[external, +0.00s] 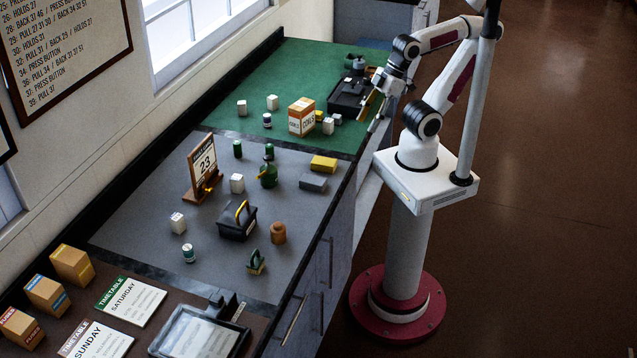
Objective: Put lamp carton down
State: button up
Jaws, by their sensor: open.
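A white and orange carton (301,117) stands upright on the green mat; its print is too small to read surely. Three small cartons stand at the lower left: one marked FUSES (20,328), one with a blue band (45,294) and one with a yellow band (72,264). I cannot tell which carton is the lamp carton. My gripper (371,110) is open at the right edge of the green mat, to the right of the white and orange carton and apart from it. I see nothing between its fingers.
A dark device (350,96) stands beside my gripper. Small white blocks (272,102) lie on the green mat (310,62).

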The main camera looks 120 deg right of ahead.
jog(key=m+g+h, duration=0.2)
jog(key=m+h, duration=0.1)
jog(key=m, duration=0.6)
send_over(242, 184)
jog(key=s+a, duration=0.2)
jog(key=s, duration=0.1)
notch_tip(242, 184, down, 10)
jog(key=shift+w+f, duration=0.25)
jog(key=shift+x, duration=1.3)
jog(key=shift+f, duration=0.1)
